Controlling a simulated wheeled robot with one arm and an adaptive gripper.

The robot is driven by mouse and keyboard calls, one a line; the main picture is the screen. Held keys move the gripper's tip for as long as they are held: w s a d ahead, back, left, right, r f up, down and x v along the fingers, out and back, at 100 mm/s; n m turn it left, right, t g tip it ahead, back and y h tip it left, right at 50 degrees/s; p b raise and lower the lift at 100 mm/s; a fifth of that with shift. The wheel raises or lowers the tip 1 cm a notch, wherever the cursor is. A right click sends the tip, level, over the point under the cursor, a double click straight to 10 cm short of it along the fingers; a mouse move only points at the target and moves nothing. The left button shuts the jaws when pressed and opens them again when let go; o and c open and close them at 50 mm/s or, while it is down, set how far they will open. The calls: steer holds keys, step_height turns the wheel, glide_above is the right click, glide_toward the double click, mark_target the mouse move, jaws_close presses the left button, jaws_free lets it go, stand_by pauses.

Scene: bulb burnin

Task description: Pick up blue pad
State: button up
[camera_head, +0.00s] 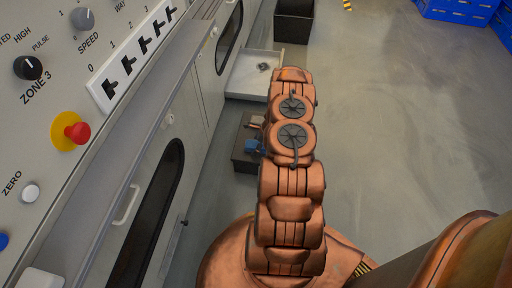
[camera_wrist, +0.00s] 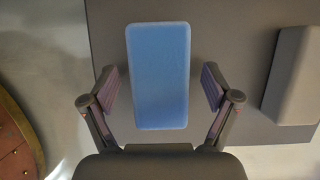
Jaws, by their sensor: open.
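The blue pad (camera_wrist: 158,75) is a flat rectangular block with rounded corners, seen from above in the wrist view. It lies on a dark grey surface (camera_wrist: 250,40). My gripper (camera_wrist: 160,88) is open, with one finger on each side of the pad's lower half and a gap on both sides. The fingers do not appear to touch it. In the head view a small blue patch, likely the pad (camera_head: 254,146), shows at the left of my copper arm, which hides much of the area around it.
A grey block (camera_wrist: 295,78) lies right of the pad. A control panel with a red button (camera_head: 77,132) stands at left. A pale tray (camera_head: 250,84) and black bin (camera_head: 294,22) are farther off. Blue crates (camera_head: 456,10) stand at back right. The right floor is clear.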

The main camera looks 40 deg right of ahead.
steer(key=shift+f, duration=0.15)
stand_by(0.3)
steer(key=shift+c, duration=0.2)
steer(key=c, duration=1.2)
